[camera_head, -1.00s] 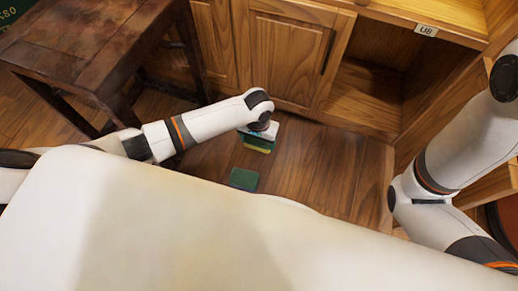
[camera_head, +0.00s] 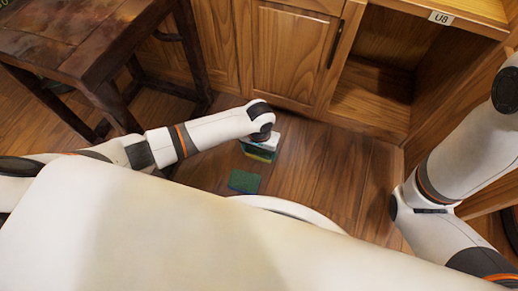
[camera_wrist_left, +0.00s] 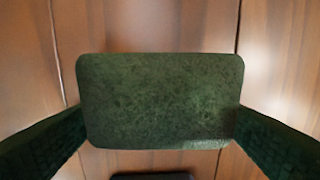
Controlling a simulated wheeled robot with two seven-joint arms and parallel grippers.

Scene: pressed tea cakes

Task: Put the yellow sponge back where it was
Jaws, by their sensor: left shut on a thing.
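The yellow sponge (camera_head: 261,155), with a green side, is in my left gripper (camera_head: 262,146) low over the wooden floor in the head view; whether it touches the floor I cannot tell. In the left wrist view, the green face of the sponge (camera_wrist_left: 160,100) fills the space between the two dark fingers, and its yellow part is hidden. A second sponge-like block with a green top (camera_head: 244,181) lies on the floor nearer to me. My right arm shows at the right, but its gripper is out of view.
A dark wooden table (camera_head: 75,45) stands at the left. A wooden cabinet (camera_head: 290,50) with a closed door and an open compartment (camera_head: 372,95) stands behind the sponges. Bare floor (camera_head: 340,170) lies right of the sponges.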

